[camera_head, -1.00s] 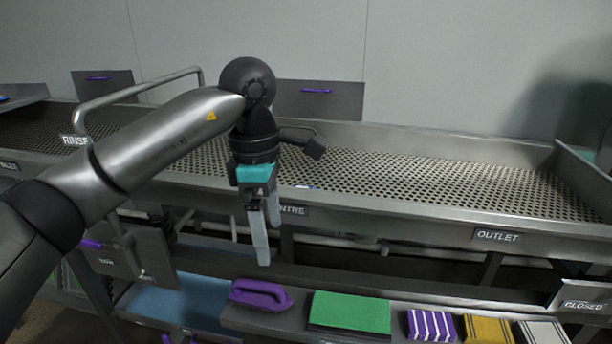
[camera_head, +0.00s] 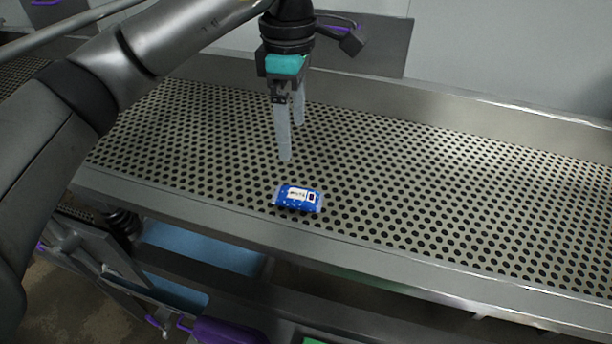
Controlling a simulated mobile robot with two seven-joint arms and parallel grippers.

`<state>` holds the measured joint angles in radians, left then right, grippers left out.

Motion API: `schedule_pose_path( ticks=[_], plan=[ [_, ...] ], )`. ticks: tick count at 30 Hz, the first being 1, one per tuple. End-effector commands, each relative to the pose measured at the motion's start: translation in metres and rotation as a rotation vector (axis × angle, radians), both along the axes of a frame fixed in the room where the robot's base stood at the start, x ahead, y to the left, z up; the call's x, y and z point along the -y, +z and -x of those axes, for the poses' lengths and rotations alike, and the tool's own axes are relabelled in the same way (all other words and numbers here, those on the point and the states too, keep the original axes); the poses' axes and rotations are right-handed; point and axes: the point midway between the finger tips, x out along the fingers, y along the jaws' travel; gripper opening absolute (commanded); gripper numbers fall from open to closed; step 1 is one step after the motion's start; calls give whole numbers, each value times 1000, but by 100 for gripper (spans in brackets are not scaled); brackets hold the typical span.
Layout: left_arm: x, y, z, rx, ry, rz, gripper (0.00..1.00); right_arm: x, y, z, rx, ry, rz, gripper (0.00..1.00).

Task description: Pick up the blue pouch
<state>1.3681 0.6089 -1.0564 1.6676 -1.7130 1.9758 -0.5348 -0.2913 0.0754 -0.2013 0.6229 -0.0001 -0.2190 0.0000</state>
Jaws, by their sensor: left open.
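The blue pouch (camera_head: 298,198) lies flat on the perforated metal tray (camera_head: 420,170), close to its front rim. It has a white label and pale ends. My left gripper (camera_head: 291,142) hangs above the tray with its fingers pointing down, just behind and above the pouch. Its two pale fingers are apart with nothing between them. The gripper does not touch the pouch. My right gripper is not in view.
The tray around the pouch is clear. Its raised front rim (camera_head: 330,242) runs just in front of the pouch, and a back wall (camera_head: 480,105) stands behind. Below the front are a purple-handled brush (camera_head: 225,331) and a blue surface (camera_head: 200,248).

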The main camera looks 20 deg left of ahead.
Motion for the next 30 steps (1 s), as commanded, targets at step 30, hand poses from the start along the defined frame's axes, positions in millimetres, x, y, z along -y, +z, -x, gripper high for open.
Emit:
schedule_pose_path(
  ticks=[30],
  plan=[
    [-5,-142,-4,-4,0,0,98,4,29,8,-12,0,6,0]
  ],
)
